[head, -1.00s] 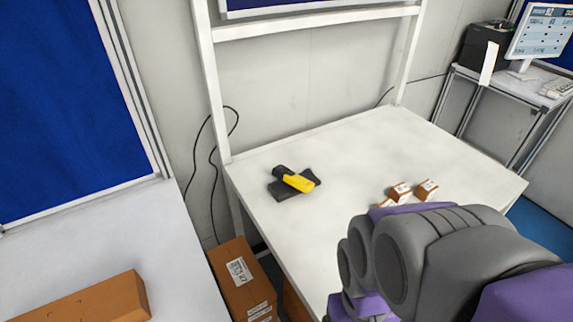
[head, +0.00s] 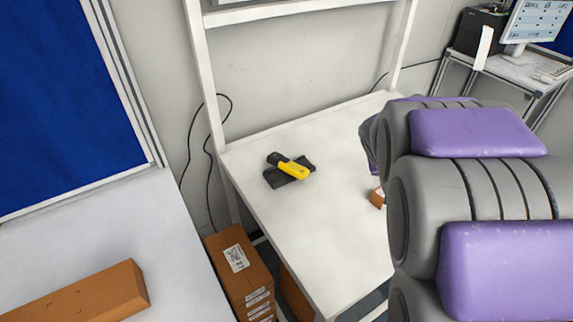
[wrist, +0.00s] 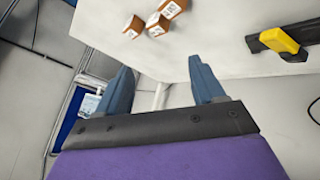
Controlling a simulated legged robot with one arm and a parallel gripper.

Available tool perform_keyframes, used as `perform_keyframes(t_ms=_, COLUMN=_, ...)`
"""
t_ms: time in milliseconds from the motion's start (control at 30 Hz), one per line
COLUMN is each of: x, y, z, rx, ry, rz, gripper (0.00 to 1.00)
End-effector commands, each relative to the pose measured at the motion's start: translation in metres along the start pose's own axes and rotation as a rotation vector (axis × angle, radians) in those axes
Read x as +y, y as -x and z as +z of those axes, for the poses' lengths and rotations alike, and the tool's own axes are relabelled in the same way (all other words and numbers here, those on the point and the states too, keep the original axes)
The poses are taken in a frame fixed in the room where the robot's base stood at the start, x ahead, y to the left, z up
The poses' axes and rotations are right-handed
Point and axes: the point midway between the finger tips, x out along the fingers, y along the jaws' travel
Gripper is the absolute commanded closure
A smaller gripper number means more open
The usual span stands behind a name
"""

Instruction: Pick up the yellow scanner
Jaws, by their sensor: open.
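The yellow scanner (head: 292,168) has a black end and lies on a black stand or base (head: 277,178) on the white table. It also shows at the right edge of the wrist view (wrist: 281,42), partly cut off. My gripper (wrist: 160,85) shows in the wrist view with two blue fingers spread wide and nothing between them. The scanner is off to the right of the fingers there, apart from them. In the head view my grey and purple arm is at the right, and the gripper's fingers cannot be made out.
The white table (head: 330,228) is mostly clear around the scanner. Small brown boxes (wrist: 156,24) lie on it; in the head view my arm hides most of them. Brown cartons (head: 240,270) stand at the table's left side. A monitor (head: 520,22) stands at the far right.

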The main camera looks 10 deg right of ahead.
Motion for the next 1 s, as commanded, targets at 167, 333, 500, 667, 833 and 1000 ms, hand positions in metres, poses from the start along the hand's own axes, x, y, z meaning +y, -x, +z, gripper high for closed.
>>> perform_keyframes(t_ms=167, x=0.013, y=-0.043, z=-0.063, rx=0.166, ry=0.027, rz=0.007, gripper=0.32)
perform_keyframes(t_ms=333, x=0.010, y=-0.078, z=-0.111, rx=0.310, ry=0.070, rz=-0.040, gripper=0.32)
perform_keyframes(t_ms=500, x=-0.006, y=-0.114, z=-0.146, rx=0.434, ry=0.121, rz=-0.140, gripper=0.32)
perform_keyframes(t_ms=667, x=-0.030, y=-0.145, z=-0.162, rx=0.521, ry=0.168, rz=-0.278, gripper=0.32)
perform_keyframes(t_ms=833, x=-0.063, y=-0.174, z=-0.159, rx=0.579, ry=0.206, rz=-0.462, gripper=0.32)
perform_keyframes(t_ms=1000, x=-0.100, y=-0.196, z=-0.140, rx=0.606, ry=0.232, rz=-0.684, gripper=0.32)
